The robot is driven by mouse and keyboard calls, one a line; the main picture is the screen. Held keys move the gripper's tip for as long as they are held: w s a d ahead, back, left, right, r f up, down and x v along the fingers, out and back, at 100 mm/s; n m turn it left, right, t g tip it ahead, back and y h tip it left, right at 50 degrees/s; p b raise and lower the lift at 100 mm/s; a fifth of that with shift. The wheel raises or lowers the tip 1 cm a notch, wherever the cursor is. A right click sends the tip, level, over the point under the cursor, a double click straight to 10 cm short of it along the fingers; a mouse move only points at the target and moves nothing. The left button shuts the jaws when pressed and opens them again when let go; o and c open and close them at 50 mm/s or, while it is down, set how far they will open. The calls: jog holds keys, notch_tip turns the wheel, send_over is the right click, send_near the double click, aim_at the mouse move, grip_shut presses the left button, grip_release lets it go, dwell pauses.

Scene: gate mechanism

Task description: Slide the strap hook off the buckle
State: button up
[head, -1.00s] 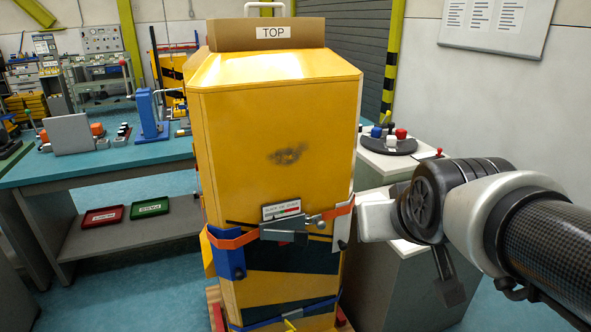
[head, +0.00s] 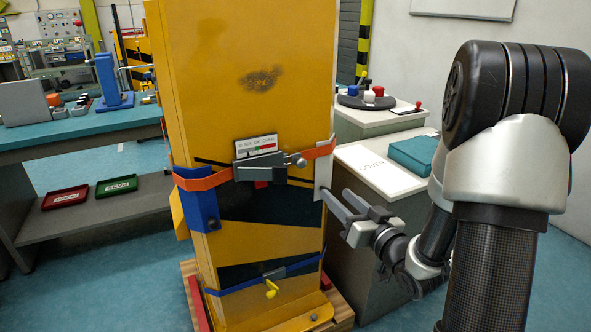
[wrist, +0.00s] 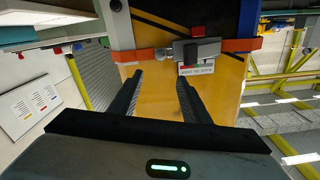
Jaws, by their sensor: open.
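An orange strap (head: 208,181) runs around the tall yellow case (head: 245,110). A grey buckle (head: 258,167) sits on it at the case's front, with a small metal knob-like fitting (head: 298,160) at its right end. I cannot tell which part is the hook. The wrist view shows the buckle (wrist: 205,50) and fitting (wrist: 163,55) upside down, beyond my fingers. My gripper (head: 336,197) is open and empty, to the right of and below the buckle, close to the case's right edge. In the wrist view, its fingers (wrist: 160,80) stand apart, not touching the buckle.
A small gauge plate (head: 256,145) stands above the buckle. A blue bracket (head: 199,208) is on the left. A lower blue strap (head: 240,284) has a yellow tab (head: 271,288). A grey cabinet (head: 375,270) stands close on the right. Open floor lies in front on the left.

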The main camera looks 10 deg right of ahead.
aim_at(303, 164)
jog(key=b+x, duration=0.1)
jog(key=x, duration=1.6)
jog(key=shift+w+f+b, duration=0.1)
jog(key=shift+b, duration=0.25)
